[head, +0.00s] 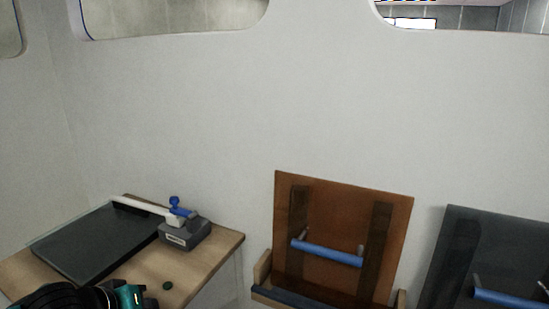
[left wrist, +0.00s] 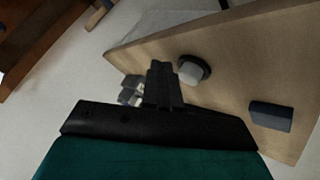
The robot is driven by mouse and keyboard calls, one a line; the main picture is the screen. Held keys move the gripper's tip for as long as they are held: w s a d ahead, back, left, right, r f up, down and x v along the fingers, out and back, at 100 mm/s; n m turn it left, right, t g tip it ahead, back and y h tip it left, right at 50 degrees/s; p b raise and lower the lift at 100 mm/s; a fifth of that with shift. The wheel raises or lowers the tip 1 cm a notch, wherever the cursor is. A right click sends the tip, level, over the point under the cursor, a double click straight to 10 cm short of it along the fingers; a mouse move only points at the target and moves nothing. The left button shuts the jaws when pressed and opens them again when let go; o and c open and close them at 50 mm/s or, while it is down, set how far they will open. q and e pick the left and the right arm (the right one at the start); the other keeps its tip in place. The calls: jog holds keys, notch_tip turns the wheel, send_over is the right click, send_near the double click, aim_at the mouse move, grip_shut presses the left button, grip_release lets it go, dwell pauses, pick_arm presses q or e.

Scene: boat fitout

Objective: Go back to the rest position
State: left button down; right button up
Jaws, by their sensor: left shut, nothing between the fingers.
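My left gripper (left wrist: 160,72) shows in the left wrist view with its dark fingers together and nothing between them. It is over or beside a light wooden surface, and I cannot tell the exact gap. In the head view a black and teal part of my left arm (head: 130,295) shows at the bottom left, in front of the wooden table (head: 200,268). The fingertips cannot be made out there. My right gripper is in neither view.
On the table are a dark flat panel (head: 95,243), a grey block (head: 185,234) with a blue-knobbed white bar and a small dark round piece (head: 168,286). A brown panel (head: 340,215) with a blue handle and a dark panel (head: 500,240) stand to the right.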

pick_arm(q)
jog(key=s+d+f+m+g, duration=0.2)
jog(key=s+d+f+m, duration=0.25)
jog(key=s+d, duration=0.35)
jog(key=s+a+f+m+g+y, duration=0.1)
jog(key=s+f+g, duration=0.1)
jog(key=s, duration=0.5)
jog(key=s+a+f+m+g+y, duration=0.1)
jog(key=s+a, duration=0.1)
jog(key=s, duration=0.5)
jog(key=w+d+f+t+h, duration=0.1)
jog(key=w+d+f+t, duration=0.2)
jog(key=w+f+t, duration=0.4)
jog(key=shift+w+d+f+h, duration=0.2)
jog(key=shift+w+f+h, duration=0.2)
jog(key=shift+w+f, duration=0.45)
jog(key=shift+s+f+m, duration=0.2)
jog(key=shift+m, duration=0.05)
dwell(4.0)
